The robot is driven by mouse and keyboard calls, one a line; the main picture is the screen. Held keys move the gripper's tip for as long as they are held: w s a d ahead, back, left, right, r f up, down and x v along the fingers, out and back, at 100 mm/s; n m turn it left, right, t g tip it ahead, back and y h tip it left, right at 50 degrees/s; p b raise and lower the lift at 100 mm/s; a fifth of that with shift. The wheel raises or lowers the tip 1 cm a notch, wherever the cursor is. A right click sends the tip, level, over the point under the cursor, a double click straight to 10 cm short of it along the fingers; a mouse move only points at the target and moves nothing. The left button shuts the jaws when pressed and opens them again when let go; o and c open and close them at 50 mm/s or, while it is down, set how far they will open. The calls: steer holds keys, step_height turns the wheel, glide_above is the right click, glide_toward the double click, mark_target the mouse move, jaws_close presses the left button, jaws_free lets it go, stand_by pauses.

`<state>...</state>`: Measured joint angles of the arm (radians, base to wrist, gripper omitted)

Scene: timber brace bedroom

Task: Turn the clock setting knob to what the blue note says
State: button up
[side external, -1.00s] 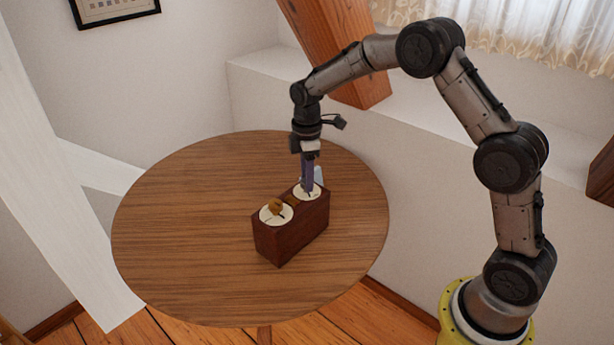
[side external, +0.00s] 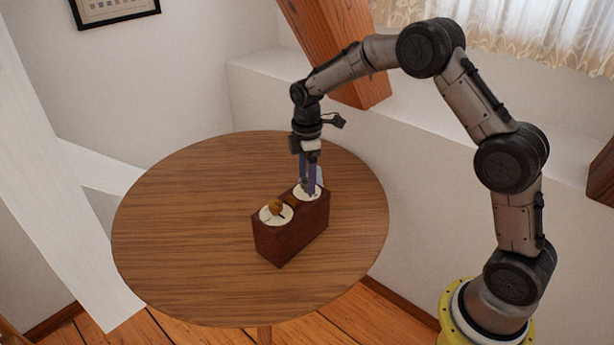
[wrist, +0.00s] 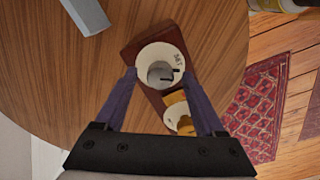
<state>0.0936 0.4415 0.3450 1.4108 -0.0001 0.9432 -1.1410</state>
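A dark red-brown box (side external: 290,238) stands on the round table with two white dials on top. In the wrist view, the far dial (wrist: 146,57) carries a grey knob (wrist: 158,73) with a dark mark; its lettering is too small to read surely. The other dial (side external: 267,219) has an orange-brown knob (side external: 275,205). My gripper (wrist: 159,74) is over the grey-knob dial, pointing down. Its two fingers are apart, one on either side of the knob, with gaps showing. A pale blue-grey piece (wrist: 86,14), perhaps the note, lies beyond the box; no writing shows.
A timber brace (side external: 345,50) and a white ledge stand behind the table. A red patterned rug (wrist: 258,115) lies on the floor.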

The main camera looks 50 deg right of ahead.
step_height(320, 180, up, 14)
stand_by(0.6)
steer(key=shift+f, duration=0.1)
